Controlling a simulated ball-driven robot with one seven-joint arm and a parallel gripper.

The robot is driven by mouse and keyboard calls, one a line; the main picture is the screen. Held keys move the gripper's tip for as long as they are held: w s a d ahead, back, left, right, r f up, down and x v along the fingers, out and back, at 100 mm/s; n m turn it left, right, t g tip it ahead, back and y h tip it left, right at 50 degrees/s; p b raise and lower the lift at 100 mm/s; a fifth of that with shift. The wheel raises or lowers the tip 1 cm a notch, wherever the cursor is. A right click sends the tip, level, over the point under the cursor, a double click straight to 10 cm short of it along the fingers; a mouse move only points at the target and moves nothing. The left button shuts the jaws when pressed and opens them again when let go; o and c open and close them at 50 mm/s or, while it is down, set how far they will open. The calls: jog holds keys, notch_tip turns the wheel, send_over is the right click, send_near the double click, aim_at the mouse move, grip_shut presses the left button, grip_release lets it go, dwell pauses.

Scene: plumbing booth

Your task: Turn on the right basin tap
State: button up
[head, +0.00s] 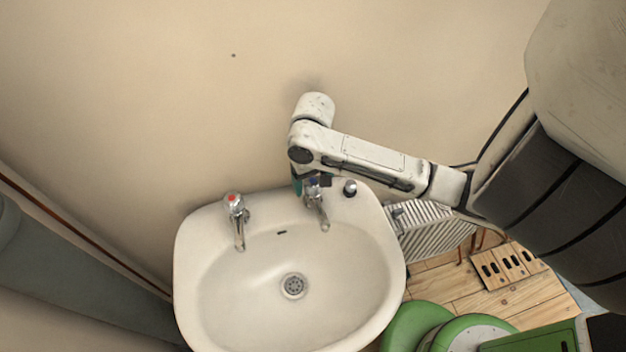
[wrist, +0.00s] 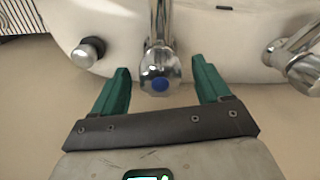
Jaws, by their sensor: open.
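The right basin tap (head: 316,200) is chrome and stands at the back right of the white basin (head: 215,300). In the wrist view its round head with a blue dot (wrist: 160,75) lies between my gripper's two green fingers (wrist: 161,85), with a gap on each side. My gripper is open and reaches the tap from above and behind; in the head view the arm partly hides it. The left tap (head: 236,215), with a red dot, stands at the back left of the basin and shows at the right of the wrist view (wrist: 298,62).
The beige wall (head: 180,100) is close behind the taps. A radiator (head: 430,232) and green round objects (head: 415,325) are to the right of the basin.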

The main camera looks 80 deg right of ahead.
jog(key=shift+f, duration=0.25)
jog(key=c, duration=1)
